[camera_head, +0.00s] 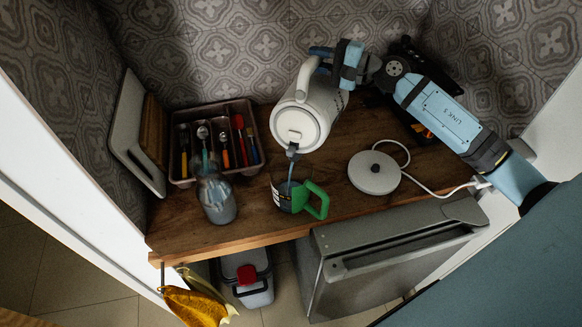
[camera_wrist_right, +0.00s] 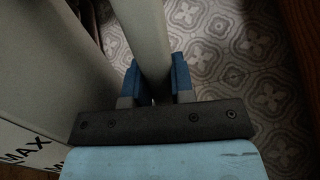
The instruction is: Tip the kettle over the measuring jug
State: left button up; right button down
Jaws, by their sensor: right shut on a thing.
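The white kettle (camera_head: 303,118) is held tilted above the counter, its spout pointing down toward the front. The measuring jug (camera_head: 282,190), clear with a green handle (camera_head: 316,200), stands upright below the spout. A thin bluish stream runs from the spout into the jug. My right gripper (camera_head: 322,53) is shut on the kettle's handle (camera_head: 306,76) from behind. In the right wrist view the gripper's blue fingers (camera_wrist_right: 155,78) clasp the pale handle (camera_wrist_right: 148,40), with the kettle's body (camera_wrist_right: 60,75) at left. My left gripper is not in view.
The round kettle base (camera_head: 374,173) with its cord sits right of the jug. A bottle (camera_head: 215,198) stands left of the jug. A cutlery tray (camera_head: 184,183) and leaning boards (camera_head: 136,135) are behind it. The counter's front edge is close to the jug.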

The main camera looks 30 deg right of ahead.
aim_at(313, 60)
jog(key=shift+s+a+r+n, duration=0.2)
jog(key=shift+s+a+n, duration=0.1)
jog(key=shift+s+a, duration=0.3)
dwell(0.8)
jog(key=shift+s+a+r+n, duration=0.8)
jog(key=shift+a+r+n, duration=0.1)
jog(key=shift+a+r, duration=0.1)
dwell(1.4)
jog(key=shift+n, duration=0.9)
jog(key=shift+s+a+r+p, duration=0.5)
jog(key=shift+a+r+p, duration=0.1)
jog(key=shift+r, duration=0.15)
jog(key=shift+s+a+r+p, duration=0.5)
jog(key=shift+r+p, duration=0.05)
jog(key=shift+r, duration=0.15)
jog(key=shift+s+a+f+n, duration=0.15)
jog(key=shift+s+a+n, duration=0.25)
jog(key=shift+s+a, duration=0.15)
jog(key=shift+s+a+f+n, duration=0.15)
jog(key=shift+s+a+n, duration=0.25)
jog(key=shift+a, duration=0.2)
dwell(0.7)
